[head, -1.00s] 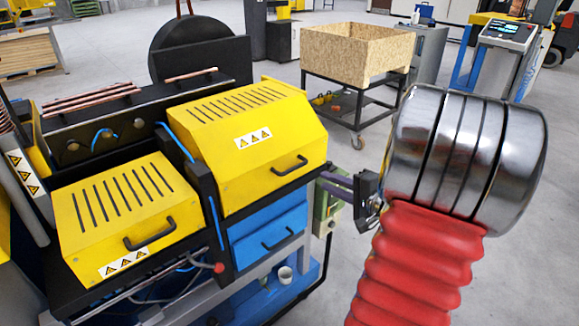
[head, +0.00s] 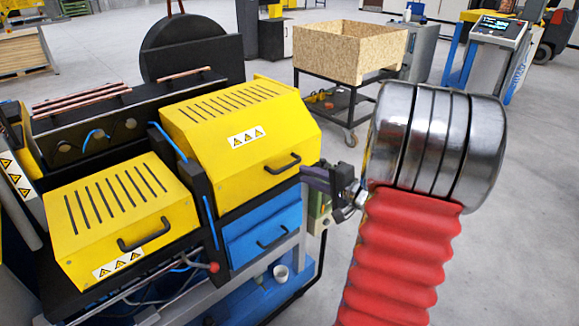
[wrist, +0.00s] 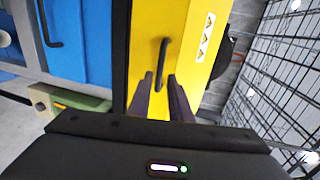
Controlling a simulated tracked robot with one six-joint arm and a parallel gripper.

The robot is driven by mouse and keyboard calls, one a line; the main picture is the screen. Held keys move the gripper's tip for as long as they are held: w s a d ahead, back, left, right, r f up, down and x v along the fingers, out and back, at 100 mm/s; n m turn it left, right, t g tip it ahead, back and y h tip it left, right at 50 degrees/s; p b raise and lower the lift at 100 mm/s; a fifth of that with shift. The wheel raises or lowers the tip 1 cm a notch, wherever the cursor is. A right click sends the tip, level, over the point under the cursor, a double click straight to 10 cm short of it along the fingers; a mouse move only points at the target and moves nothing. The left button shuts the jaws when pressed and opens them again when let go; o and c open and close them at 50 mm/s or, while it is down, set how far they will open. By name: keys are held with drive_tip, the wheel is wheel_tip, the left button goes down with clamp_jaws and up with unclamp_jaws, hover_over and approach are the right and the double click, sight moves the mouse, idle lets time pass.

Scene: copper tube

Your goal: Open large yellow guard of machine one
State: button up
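The large yellow guard (head: 240,140) is shut on the machine, with slots on top and a black handle (head: 283,163) on its sloped front. The handle also shows in the wrist view (wrist: 162,65), upright in the picture. My gripper (head: 304,174) is just right of the handle in the head view. In the wrist view my gripper (wrist: 161,78) has its two dark fingers apart, and the lower end of the handle appears between them. I cannot tell whether the fingers touch it or how far short of it they are.
A smaller yellow guard (head: 120,215) with its own handle is at the left. A blue drawer (head: 262,236) sits below the large guard. Copper tubes (head: 80,102) lie on the machine behind. A wooden crate (head: 350,50) on a trolley stands behind. Wire fencing (wrist: 280,80) shows in the wrist view.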

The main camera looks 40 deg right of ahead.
sight(289, 167)
drive_tip(key=x, duration=0.9)
drive_tip(key=shift+w, duration=0.35)
drive_tip(key=shift+c, duration=0.5)
clamp_jaws()
drive_tip(key=shift+f, duration=0.1)
